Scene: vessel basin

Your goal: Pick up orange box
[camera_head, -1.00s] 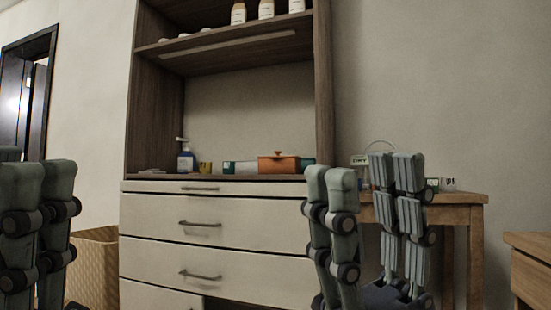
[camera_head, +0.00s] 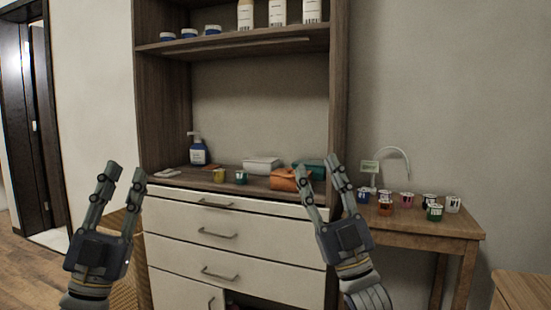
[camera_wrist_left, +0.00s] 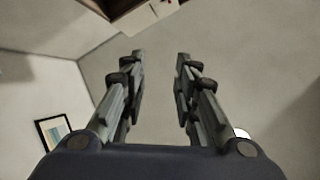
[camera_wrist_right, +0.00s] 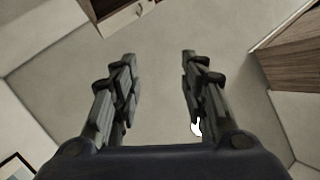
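The orange box (camera_head: 284,179) sits on the cabinet's counter, near its right end. My right gripper (camera_head: 318,172) is open and empty, and its fingers stand in front of the counter just right of the orange box in the head view. My left gripper (camera_head: 126,172) is open and empty, further left, in front of the cabinet's left side. The left wrist view shows its two fingers (camera_wrist_left: 160,58) apart with nothing between them. The right wrist view shows its fingers (camera_wrist_right: 160,58) apart and empty too. The box is in neither wrist view.
On the counter (camera_head: 230,188) stand a pump bottle (camera_head: 197,151), a yellow cup (camera_head: 219,175), a green cup (camera_head: 240,177), a white box (camera_head: 261,164) and a teal box (camera_head: 306,166). A wooden side table (camera_head: 420,234) with several small cups is at right. Bottles stand on the upper shelf (camera_head: 240,42).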

